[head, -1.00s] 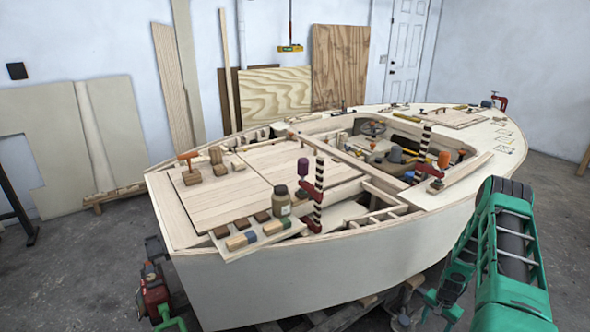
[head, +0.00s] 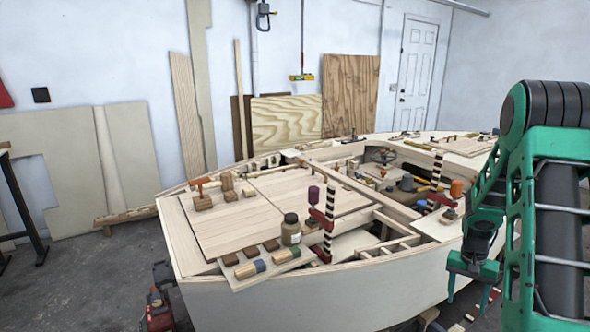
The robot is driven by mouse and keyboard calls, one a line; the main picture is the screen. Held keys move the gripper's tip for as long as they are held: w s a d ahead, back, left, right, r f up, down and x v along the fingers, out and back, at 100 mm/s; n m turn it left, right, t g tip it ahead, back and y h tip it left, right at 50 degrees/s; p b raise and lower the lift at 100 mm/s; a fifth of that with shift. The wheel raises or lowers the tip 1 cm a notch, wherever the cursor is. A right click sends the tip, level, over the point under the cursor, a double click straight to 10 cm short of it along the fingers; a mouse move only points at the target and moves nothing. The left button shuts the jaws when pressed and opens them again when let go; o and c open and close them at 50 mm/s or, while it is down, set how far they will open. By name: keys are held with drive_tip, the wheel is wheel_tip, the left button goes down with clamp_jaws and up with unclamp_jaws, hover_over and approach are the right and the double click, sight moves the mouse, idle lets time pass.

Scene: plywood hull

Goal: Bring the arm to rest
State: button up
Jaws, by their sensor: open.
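My green and black arm (head: 545,200) is folded up at the right side of the head view, large and close to the camera. My gripper (head: 472,283) points down at the arm's lower end, in front of the right part of the plywood hull (head: 330,290). It is open, and I see nothing between its fingers. I cannot tell exactly how far it stands from the hull's side. The arm hides the right end of the hull.
On the hull's deck stand a jar (head: 291,230), several wood blocks (head: 247,270) and a striped clamp post (head: 328,225). A red machine (head: 158,310) sits low at the hull's left. Grey floor (head: 75,275) is open at the left.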

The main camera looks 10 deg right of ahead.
drive_tip(key=s+a+r+n, duration=0.1)
drive_tip(key=s+a+r, duration=0.4)
drive_tip(key=r, duration=0.4)
drive_tip(key=s+a+r+n, duration=0.1)
drive_tip(key=s+a+r, duration=0.45)
drive_tip(key=r, duration=0.25)
drive_tip(key=s+a+r, duration=0.2)
drive_tip(key=s+a, duration=0.3)
drive_tip(key=s, duration=0.2)
drive_tip(key=s+a+r+n+y, duration=0.1)
drive_tip(key=s+a+r, duration=0.2)
drive_tip(key=s+a, duration=0.2)
drive_tip(key=s, duration=0.3)
drive_tip(key=shift+s+r+n+t+y, duration=0.2)
drive_tip(key=shift+n+t+y, duration=0.1)
drive_tip(key=shift+t, duration=0.1)
drive_tip(key=shift+w+f, duration=0.25)
drive_tip(key=shift+w, duration=0.45)
